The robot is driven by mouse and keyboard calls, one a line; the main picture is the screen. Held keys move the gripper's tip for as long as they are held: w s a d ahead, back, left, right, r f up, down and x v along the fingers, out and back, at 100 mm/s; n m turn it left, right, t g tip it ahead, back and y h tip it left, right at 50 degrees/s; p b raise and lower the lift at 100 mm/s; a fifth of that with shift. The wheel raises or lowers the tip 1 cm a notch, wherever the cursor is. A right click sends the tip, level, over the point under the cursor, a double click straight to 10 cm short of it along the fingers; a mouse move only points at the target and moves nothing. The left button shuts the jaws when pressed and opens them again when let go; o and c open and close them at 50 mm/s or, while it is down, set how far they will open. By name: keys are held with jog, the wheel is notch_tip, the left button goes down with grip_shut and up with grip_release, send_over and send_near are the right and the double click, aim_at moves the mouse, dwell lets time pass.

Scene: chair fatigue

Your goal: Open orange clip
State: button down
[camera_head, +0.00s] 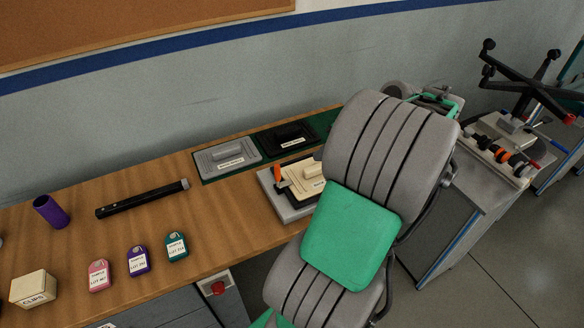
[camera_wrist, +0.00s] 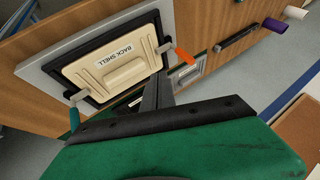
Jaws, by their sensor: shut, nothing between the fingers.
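The orange clip (camera_head: 277,174) is at the left edge of the cream back shell (camera_head: 305,178) in the head view. In the wrist view the orange clip (camera_wrist: 184,54) stands to the right of the back shell (camera_wrist: 117,57), and its metal arm reaches onto the shell's edge. A second clip, with a teal handle (camera_wrist: 74,119), is at the shell's opposite side. My gripper (camera_wrist: 160,80) is shut and empty, its dark fingers below the orange clip in the wrist view; I cannot tell if they touch it. In the head view the gripper is hidden.
The shell lies in a black frame on a grey plate (camera_head: 285,206). Behind it are a grey panel (camera_head: 222,158) and a black panel (camera_head: 288,136). A black bar (camera_head: 140,200), purple cup (camera_head: 51,211), several tags and a clips box (camera_head: 33,288) are left on the table.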

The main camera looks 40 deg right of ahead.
jog(key=x, duration=0.7)
jog(key=shift+w+a+f, duration=0.15)
jog(key=shift+w+f, duration=0.05)
jog(key=a, duration=0.1)
jog(key=w+a+p, duration=0.1)
jog(key=a, duration=0.1)
jog(key=shift+w+a+p, duration=0.1)
jog(key=shift+w+p, duration=0.2)
jog(key=shift+w+a+f, duration=0.1)
jog(key=shift+w, duration=0.05)
